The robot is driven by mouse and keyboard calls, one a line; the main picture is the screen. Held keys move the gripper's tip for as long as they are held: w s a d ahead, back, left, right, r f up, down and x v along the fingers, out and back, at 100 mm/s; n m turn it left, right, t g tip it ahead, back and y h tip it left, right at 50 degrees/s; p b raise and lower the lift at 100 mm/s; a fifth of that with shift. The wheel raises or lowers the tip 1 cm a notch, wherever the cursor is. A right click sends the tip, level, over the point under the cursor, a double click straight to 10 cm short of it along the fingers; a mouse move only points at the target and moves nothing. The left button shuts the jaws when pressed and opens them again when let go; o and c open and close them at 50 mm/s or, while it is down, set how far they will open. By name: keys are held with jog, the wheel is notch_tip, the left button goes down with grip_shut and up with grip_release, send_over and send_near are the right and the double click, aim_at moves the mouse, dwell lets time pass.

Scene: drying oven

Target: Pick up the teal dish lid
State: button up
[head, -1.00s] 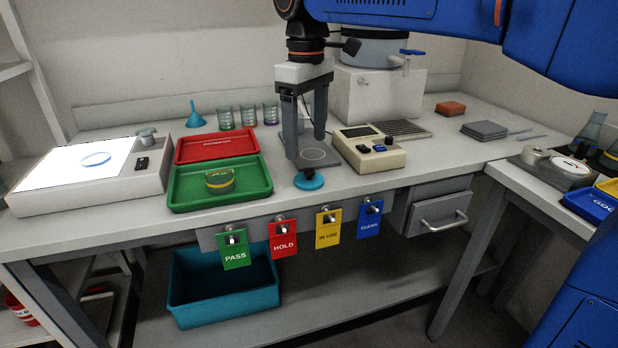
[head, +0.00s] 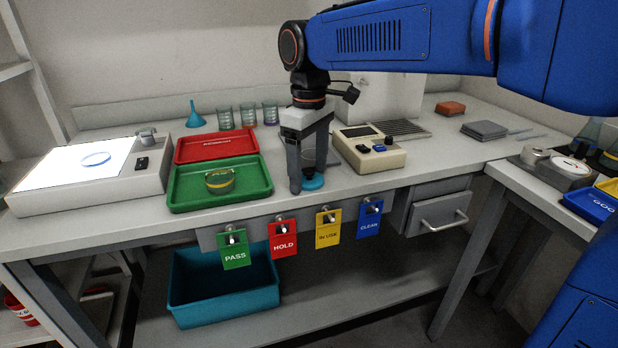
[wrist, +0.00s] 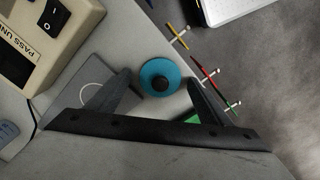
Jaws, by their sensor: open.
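The teal dish lid (head: 312,182) is a small round disc lying on the bench near its front edge. In the wrist view the lid (wrist: 160,77) shows a dark round knob at its centre. My gripper (head: 308,188) is open and points down at the lid, with its fingers around or just above it. In the wrist view my gripper (wrist: 160,80) has one finger on each side of the lid's near side. The head view does not show clearly how high the fingertips are above the bench.
A beige control box (head: 368,150) stands right of the lid. A green tray (head: 190,203) holding a dish (head: 220,181) is to the left, with a red tray (head: 190,149) behind it. Coloured tags, including the yellow one (head: 327,235), hang below the front edge.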

jog(key=c, duration=1.1)
